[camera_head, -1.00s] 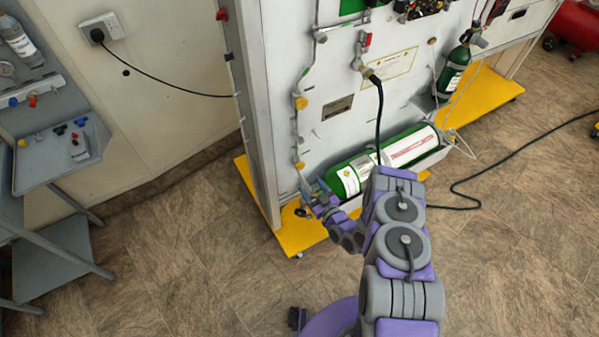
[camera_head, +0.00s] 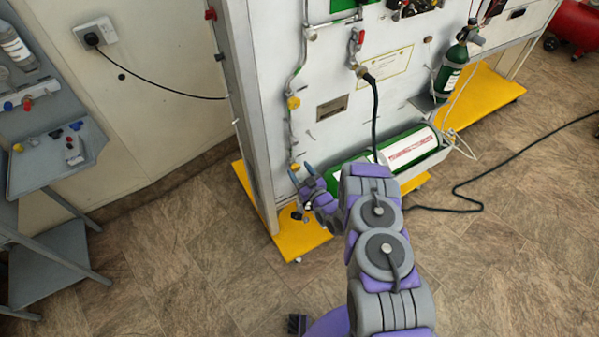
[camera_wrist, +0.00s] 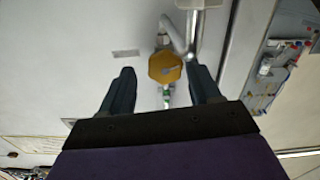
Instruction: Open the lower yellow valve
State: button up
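The lower yellow valve (camera_head: 294,167) sits low on the pipe at the left side of the white panel. In the wrist view its yellow hexagonal knob (camera_wrist: 165,67) is ahead of my gripper, near the middle between the fingers in picture width. My gripper (camera_head: 302,172) is close to the valve in the head view. In the wrist view its two fingers (camera_wrist: 163,80) are spread apart with nothing held between them. The knob appears just beyond the fingertips; I cannot tell whether anything touches. An upper yellow valve (camera_head: 293,103) is higher on the same pipe.
A green and white cylinder (camera_head: 410,149) lies along the panel's foot, partly hidden by my arm. The yellow base (camera_head: 297,238) sticks out below. A grey pipe (camera_wrist: 193,35) runs beside the knob. Open floor (camera_head: 180,260) lies left of my arm.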

jog(key=shift+a, duration=0.1)
jog(key=shift+c, duration=1.4)
jog(key=shift+a+f, duration=0.1)
jog(key=shift+a, duration=0.35)
jog(key=c, duration=0.4)
jog(key=shift+d, duration=0.1)
jog(key=shift+c, duration=1.2)
jog(key=n+p, duration=0.2)
jog(key=p, duration=0.1)
jog(key=shift+r, duration=0.2)
jog(key=shift+f+n+p, duration=0.2)
jog(key=shift+n+p, duration=0.4)
jog(key=shift+p, duration=0.4)
jog(key=o, duration=1.1)
jog(key=shift+c, duration=0.2)
